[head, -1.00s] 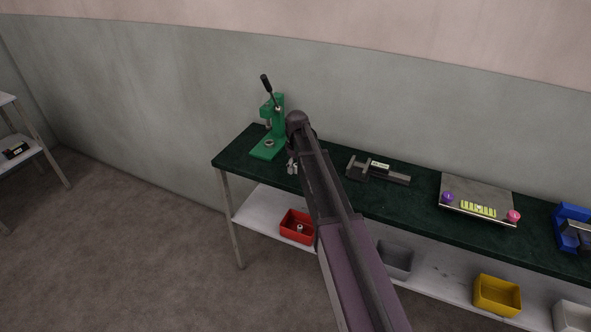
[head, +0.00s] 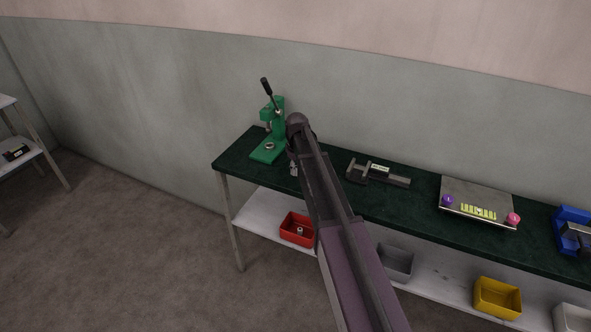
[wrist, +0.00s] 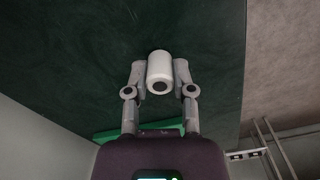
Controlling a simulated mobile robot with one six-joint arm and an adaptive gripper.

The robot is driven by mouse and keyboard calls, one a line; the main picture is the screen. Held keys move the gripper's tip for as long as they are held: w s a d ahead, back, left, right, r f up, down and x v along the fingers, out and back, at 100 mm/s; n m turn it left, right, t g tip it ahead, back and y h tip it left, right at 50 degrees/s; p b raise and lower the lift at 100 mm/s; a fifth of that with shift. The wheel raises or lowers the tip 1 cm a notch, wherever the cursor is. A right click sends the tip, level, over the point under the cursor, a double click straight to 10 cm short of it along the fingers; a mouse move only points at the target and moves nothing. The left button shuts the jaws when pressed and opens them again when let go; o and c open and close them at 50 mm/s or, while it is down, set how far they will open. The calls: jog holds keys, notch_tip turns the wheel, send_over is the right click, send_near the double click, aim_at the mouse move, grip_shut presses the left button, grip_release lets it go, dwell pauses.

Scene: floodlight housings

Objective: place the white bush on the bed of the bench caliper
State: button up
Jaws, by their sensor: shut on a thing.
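The white bush (wrist: 159,72) is a short white cylinder with a dark hole in its end. In the wrist view it sits between the two fingertips of my gripper (wrist: 159,75), which is shut on it, with the dark green bench top behind. In the head view my gripper (head: 293,169) shows only partly beside my arm, near the left end of the bench, and the bush cannot be made out there. The bench caliper (head: 378,173) is a grey tool with a pale label, lying on the bench to the right of my arm. Its bed looks empty.
A green press (head: 272,130) with a black-tipped lever stands left of my gripper. A grey panel (head: 478,190) with coloured knobs lies farther right. The lower shelf holds a red bin (head: 297,240) with a small pale part, a grey bin (head: 396,262) and a yellow bin (head: 497,297).

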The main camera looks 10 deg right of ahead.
jog(key=shift+r+p, duration=1.7)
jog(key=shift+r, duration=0.1)
jog(key=s+d+r+p, duration=0.1)
jog(key=s, duration=1.5)
jog(key=shift+d, duration=0.2)
jog(key=shift+r, duration=0.1)
jog(key=shift+a, duration=0.1)
